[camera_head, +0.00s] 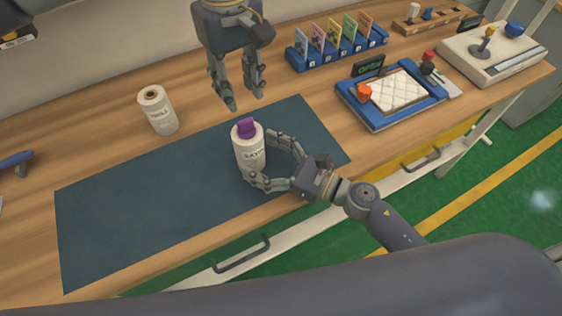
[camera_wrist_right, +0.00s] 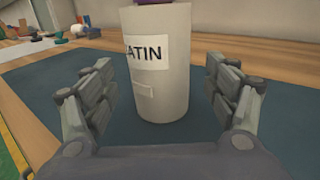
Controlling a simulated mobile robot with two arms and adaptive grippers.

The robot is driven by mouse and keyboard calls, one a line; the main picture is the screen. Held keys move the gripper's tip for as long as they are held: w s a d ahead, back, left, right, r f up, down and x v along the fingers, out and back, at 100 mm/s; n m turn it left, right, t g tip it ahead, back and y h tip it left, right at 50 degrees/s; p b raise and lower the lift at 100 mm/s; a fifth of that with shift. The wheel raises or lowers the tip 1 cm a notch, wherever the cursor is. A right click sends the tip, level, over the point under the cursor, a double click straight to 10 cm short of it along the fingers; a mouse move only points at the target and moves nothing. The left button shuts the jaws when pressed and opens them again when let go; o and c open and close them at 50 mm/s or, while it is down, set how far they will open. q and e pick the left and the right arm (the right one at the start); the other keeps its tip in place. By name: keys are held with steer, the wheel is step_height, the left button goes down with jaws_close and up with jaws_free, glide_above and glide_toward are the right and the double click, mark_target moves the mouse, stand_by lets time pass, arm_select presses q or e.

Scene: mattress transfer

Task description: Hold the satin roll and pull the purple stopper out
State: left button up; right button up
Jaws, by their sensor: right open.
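The satin roll (camera_head: 248,154) stands upright on the dark mat, white with a printed label. The purple stopper (camera_head: 246,128) sits in its top. In the right wrist view the roll (camera_wrist_right: 158,80) shows "ATIN" on its label, and only the bottom edge of the purple stopper (camera_wrist_right: 152,2) shows. My right gripper (camera_head: 263,160) is open, with its fingers on either side of the roll; in the wrist view a gap shows between each finger and the roll. My left gripper (camera_head: 246,100) is open and empty, pointing down, above and behind the roll.
Another white roll (camera_head: 158,110) stands behind the dark mat (camera_head: 150,215), left of the satin roll. A blue card rack (camera_head: 338,52), a blue tray with a quilted pad (camera_head: 395,92) and a joystick box (camera_head: 492,52) are at the right. The mat's left part is clear.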

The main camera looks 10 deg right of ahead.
steer(key=shift+x, duration=1.75)
steer(key=c, duration=1.4)
